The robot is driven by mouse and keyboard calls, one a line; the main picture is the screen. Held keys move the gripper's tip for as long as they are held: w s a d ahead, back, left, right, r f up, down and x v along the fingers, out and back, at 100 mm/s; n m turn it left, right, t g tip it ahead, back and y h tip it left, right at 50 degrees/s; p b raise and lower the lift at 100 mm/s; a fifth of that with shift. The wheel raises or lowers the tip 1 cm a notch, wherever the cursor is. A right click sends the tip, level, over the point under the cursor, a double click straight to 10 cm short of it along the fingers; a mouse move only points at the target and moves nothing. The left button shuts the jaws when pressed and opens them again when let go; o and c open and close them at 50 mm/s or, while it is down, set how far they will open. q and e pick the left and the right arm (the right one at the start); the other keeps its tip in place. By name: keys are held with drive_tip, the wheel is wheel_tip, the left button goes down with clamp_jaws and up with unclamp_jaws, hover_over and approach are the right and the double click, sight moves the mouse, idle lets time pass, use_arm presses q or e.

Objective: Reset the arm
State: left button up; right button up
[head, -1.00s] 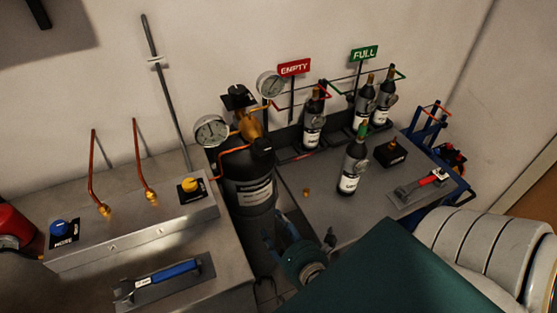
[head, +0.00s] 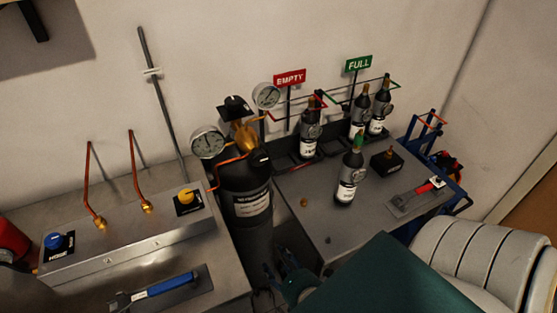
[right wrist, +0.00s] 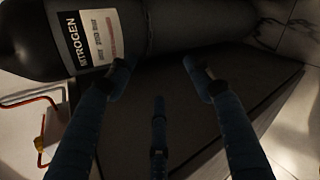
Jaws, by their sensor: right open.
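My right gripper (head: 280,266) is low in the middle of the head view, beside the gap between the two benches and below the black cylinder (head: 245,180). It is partly cut off by my arm. In the right wrist view its blue fingers (right wrist: 161,82) are spread and empty. The black cylinder labelled NITROGEN (right wrist: 75,38) lies across the upper left there; I cannot tell if a finger touches it. My left gripper is not in view.
The right bench (head: 325,235) holds a bottle with a green top (head: 350,172), a black box with a knob (head: 387,162) and a red-handled tool (head: 425,188). EMPTY (head: 290,77) and FULL (head: 358,64) signs stand behind. A blue-handled wrench (head: 165,287) lies on the left bench.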

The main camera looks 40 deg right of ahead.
drive_tip(key=s+a+f+m+g+y, duration=0.1)
drive_tip(key=s+f+m+g, duration=0.15)
drive_tip(key=s+f, duration=0.4)
drive_tip(key=s+a+f+m+g, duration=0.1)
drive_tip(key=s+f+m, duration=0.25)
drive_tip(key=f, duration=0.55)
drive_tip(key=s+a+f+m+g+y, duration=0.1)
drive_tip(key=s+f+m+g, duration=0.1)
drive_tip(key=s+f+m, duration=0.35)
drive_tip(key=s+a+f+m+g, duration=0.1)
drive_tip(key=s+f+m+g, duration=0.3)
drive_tip(key=s+f+m, duration=0.3)
drive_tip(key=s+f, duration=0.4)
drive_tip(key=s, duration=0.3)
drive_tip(key=shift+s+a+g+b, duration=0.3)
drive_tip(key=shift+g+b, duration=0.05)
